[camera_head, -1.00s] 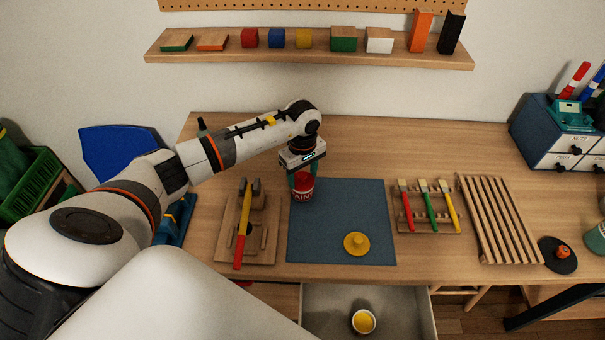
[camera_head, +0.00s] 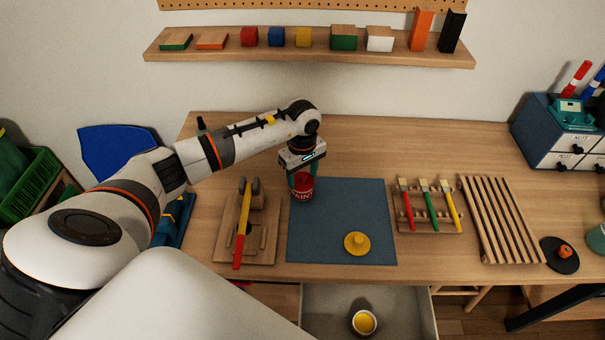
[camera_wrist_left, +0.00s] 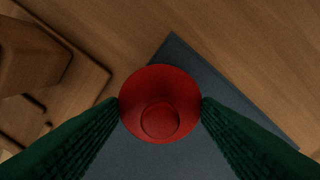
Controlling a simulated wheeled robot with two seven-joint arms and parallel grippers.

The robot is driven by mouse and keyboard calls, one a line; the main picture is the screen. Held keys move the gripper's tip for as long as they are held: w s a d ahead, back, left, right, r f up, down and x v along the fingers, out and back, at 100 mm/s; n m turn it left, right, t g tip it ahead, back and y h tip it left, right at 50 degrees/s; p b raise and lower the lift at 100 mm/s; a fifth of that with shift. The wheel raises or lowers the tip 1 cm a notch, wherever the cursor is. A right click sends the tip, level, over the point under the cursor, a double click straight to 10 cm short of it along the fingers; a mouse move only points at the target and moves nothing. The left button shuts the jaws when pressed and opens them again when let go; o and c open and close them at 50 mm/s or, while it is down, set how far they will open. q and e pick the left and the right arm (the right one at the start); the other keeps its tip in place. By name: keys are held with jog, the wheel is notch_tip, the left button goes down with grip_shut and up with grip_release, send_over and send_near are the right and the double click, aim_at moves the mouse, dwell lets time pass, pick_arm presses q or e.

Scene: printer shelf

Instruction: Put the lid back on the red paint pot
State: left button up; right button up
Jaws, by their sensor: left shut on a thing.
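The red paint pot (camera_head: 302,190) stands upright at the upper left corner of the blue-grey mat, its label facing forward. My left gripper (camera_head: 303,177) points straight down at its top. In the left wrist view the red lid (camera_wrist_left: 160,118), a round disc with a raised knob, lies between the green fingertips, which touch its rim on both sides. The gripper is shut on the red lid. The lid appears to be on top of the pot, but the disc hides the pot in the wrist view and I cannot tell how firmly it is seated. My right gripper is not in view.
A yellow lid (camera_head: 357,243) lies on the mat (camera_head: 340,212). An open pot of yellow paint (camera_head: 364,322) is in the open drawer (camera_head: 318,308). A hammer (camera_head: 243,225) on a wooden holder is left of the mat; a brush rack (camera_head: 428,226) is right. The table behind is clear.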

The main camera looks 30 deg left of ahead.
pick_arm(q)
jog(key=shift+b, duration=0.3)
dwell(0.4)
dwell(0.3)
jog(key=o, duration=1.4)
jog(key=shift+r+p, duration=1.8)
jog(key=shift+r, duration=1.75)
grip_shut()
